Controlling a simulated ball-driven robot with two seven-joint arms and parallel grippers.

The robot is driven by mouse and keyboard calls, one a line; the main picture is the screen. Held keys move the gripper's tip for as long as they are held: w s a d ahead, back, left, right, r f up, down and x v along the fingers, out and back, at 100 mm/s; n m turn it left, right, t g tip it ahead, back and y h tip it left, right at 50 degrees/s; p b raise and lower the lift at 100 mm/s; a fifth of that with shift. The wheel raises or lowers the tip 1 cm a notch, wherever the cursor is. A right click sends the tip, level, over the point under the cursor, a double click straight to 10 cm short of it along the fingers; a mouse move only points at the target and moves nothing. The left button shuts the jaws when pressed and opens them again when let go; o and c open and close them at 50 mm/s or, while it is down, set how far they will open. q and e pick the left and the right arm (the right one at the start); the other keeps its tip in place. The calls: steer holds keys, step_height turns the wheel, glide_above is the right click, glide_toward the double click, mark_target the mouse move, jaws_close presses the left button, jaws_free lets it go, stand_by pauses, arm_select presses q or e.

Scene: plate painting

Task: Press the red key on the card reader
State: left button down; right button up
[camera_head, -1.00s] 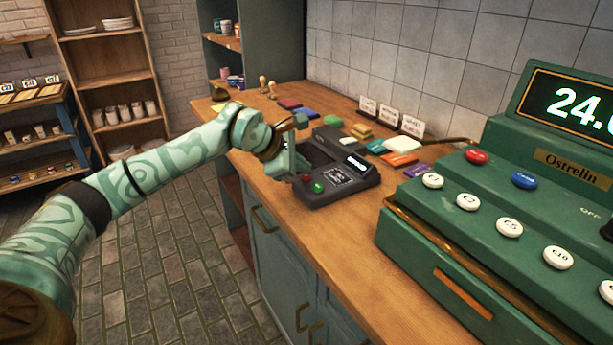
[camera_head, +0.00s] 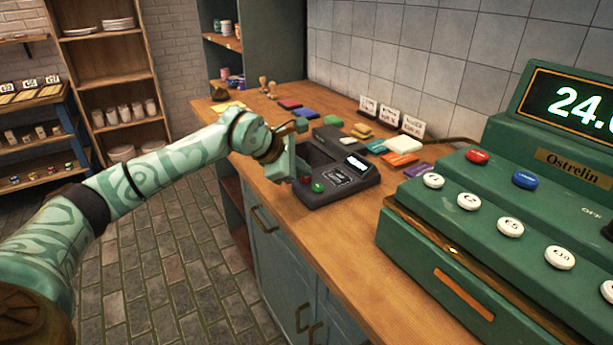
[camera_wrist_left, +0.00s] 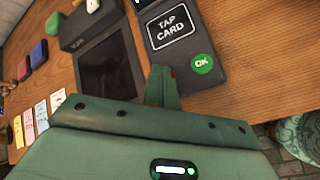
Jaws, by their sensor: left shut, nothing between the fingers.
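The dark grey card reader (camera_head: 362,182) lies on the wooden counter, with a lit display and a "TAP CARD" pad. Its green key (camera_head: 318,187) is clear to see and reads "OK" in the left wrist view (camera_wrist_left: 202,64). The red key (camera_head: 305,180) sits beside it, close to my left gripper (camera_head: 297,174). In the left wrist view the shut, empty fingers (camera_wrist_left: 163,84) cover most of the red key, and only a red sliver (camera_wrist_left: 173,72) shows beside their tips. I cannot tell whether they touch it. My right gripper is out of view.
A large green cash register (camera_head: 470,225) fills the right of the counter. Coloured blocks (camera_head: 402,159), small white signs (camera_head: 390,116) and stamps (camera_head: 268,87) stand behind and beyond the reader. The counter front between reader and register is clear.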

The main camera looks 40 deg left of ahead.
mark_target(302, 180)
arm_select(q)
steer(key=shift+r+p, duration=0.7)
steer(key=shift+r, duration=0.15)
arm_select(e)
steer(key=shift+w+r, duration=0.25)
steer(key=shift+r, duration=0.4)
